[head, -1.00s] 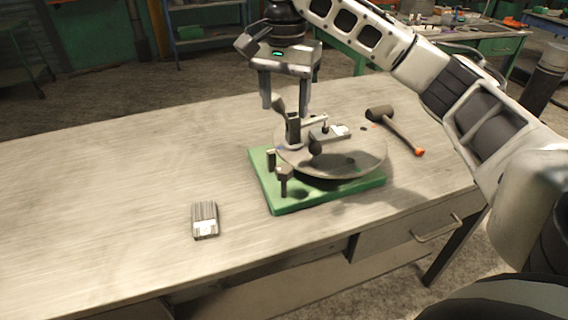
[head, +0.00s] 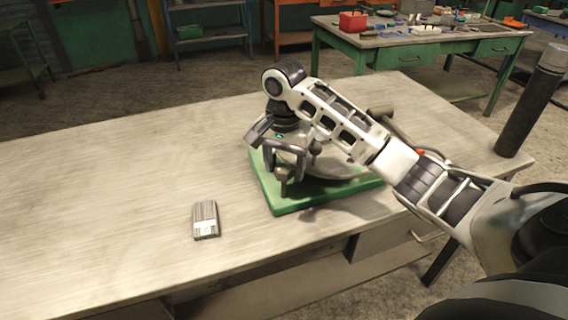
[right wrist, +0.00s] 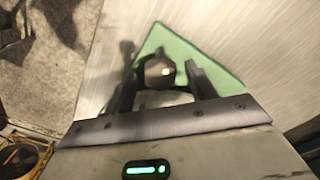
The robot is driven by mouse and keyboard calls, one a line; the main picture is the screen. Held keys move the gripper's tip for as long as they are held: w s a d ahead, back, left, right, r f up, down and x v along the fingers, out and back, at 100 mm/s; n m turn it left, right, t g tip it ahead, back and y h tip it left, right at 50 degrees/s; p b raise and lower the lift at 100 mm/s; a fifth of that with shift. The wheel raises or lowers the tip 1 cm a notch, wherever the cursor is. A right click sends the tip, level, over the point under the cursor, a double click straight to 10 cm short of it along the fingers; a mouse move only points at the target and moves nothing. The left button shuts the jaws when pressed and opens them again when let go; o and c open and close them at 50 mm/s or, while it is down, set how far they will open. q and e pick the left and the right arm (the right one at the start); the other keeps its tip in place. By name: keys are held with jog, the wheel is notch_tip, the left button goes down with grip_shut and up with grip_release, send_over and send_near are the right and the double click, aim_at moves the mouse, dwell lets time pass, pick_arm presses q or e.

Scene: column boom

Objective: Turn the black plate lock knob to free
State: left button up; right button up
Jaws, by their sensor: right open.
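The black plate lock knob (head: 283,174) appears as a dark knob at the front left corner of the green base (head: 290,205). It is partly hidden under my right gripper (head: 285,167). In the right wrist view a round dark knob (right wrist: 160,72) shows between the two open fingers of the right gripper (right wrist: 160,66). I cannot tell whether the fingers touch it. The round grey plate (head: 345,168) on the base is largely hidden by my right arm. My left gripper is not in view.
A small grey ribbed block (head: 205,219) lies on the workbench (head: 110,215) left of the base. A mallet (head: 381,112) lies behind my right arm, partly hidden. The bench's left side is clear. A green table (head: 385,45) with tools stands behind.

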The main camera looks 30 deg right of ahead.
jog(key=c, duration=1)
jog(key=shift+n, duration=0.4)
jog(key=n, duration=0.3)
jog(key=shift+n, duration=0.3)
jog(key=n, duration=0.9)
jog(key=shift+n, duration=2.3)
